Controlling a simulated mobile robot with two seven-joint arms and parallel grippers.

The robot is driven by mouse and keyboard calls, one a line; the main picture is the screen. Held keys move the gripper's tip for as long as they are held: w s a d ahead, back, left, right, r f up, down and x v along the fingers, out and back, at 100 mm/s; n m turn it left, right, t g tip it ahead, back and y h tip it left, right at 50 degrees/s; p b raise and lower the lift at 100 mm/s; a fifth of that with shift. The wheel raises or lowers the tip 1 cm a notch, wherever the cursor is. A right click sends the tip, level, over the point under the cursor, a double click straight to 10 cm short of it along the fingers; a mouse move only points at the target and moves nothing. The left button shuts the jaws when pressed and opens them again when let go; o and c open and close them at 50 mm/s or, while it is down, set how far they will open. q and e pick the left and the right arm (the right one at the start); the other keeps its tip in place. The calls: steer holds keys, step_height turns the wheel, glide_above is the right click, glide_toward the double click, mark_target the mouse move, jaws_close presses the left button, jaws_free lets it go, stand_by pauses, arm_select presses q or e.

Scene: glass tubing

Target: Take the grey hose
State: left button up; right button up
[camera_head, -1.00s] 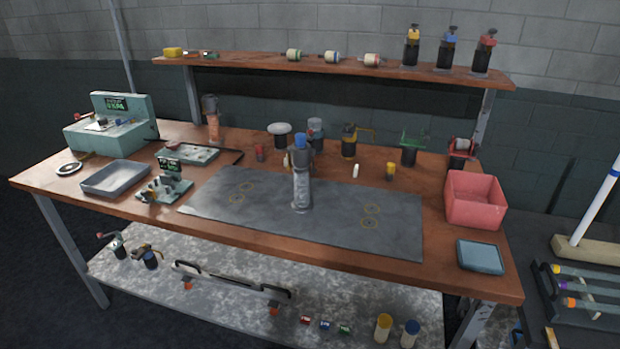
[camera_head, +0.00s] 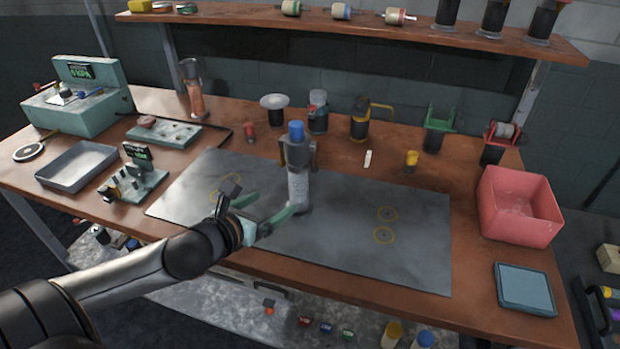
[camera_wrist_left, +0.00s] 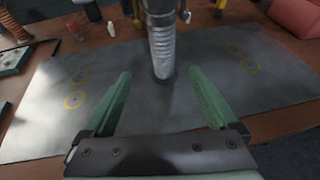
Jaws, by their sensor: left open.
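The grey hose (camera_head: 299,190) stands upright on the dark mat near the middle of the bench, ribbed, below a grey fitting with a blue top (camera_head: 296,130). In the left wrist view the ribbed hose (camera_wrist_left: 163,48) rises straight ahead, just beyond the gap between the fingers. My left gripper (camera_head: 273,206) has green fingers and is open and empty, over the mat just left of and in front of the hose. It also shows in the left wrist view (camera_wrist_left: 160,75), fingers wide apart. My right gripper is not in view.
The dark mat (camera_head: 350,240) is clear around the hose apart from yellow ring marks. Behind stand a black canister with a yellow handle (camera_head: 360,122) and a small yellow-topped cup (camera_head: 411,160). A pink bin (camera_head: 520,205) and a blue-grey tray (camera_head: 525,290) are at right.

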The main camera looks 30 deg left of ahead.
mark_target(294, 188)
arm_select(q)
steer(key=x, duration=0.7)
steer(key=shift+d+r, duration=0.1)
steer(key=shift+r+x, duration=0.15)
steer(key=shift+x, duration=1.2)
steer(key=shift+r+x, duration=0.15)
steer(key=shift+x, duration=1.2)
steer(key=shift+w+d, duration=0.15)
steer(key=shift+d, duration=0.1)
steer(key=shift+c, duration=0.2)
jaws_close()
steer(key=shift+r, duration=0.1)
